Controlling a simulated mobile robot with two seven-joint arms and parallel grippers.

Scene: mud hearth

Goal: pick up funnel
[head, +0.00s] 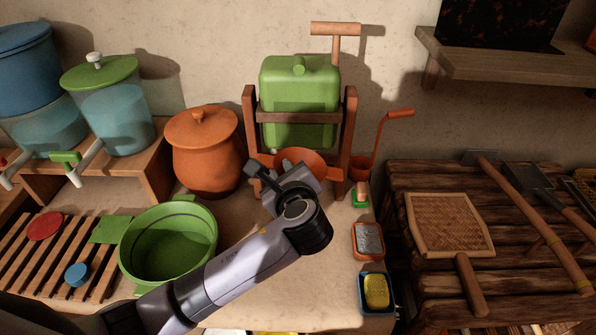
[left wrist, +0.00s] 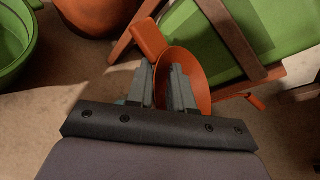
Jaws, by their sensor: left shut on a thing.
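The orange funnel (head: 302,158) is a round, wide-mouthed piece in front of the green tank, between the legs of its wooden stand. It also shows in the left wrist view (left wrist: 196,68), with a flat orange tab at its upper left. My left gripper (head: 278,182) reaches it from the front. In the left wrist view the two fingers of this gripper (left wrist: 163,82) are shut on the funnel's near side, a little apart with its wall between them. The funnel's lower part is hidden behind my gripper. My right gripper is not in view.
The green tank (head: 299,85) in its wooden frame (head: 351,120) stands close behind the funnel. A clay pot (head: 205,150) and green basin (head: 168,240) are to the left.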

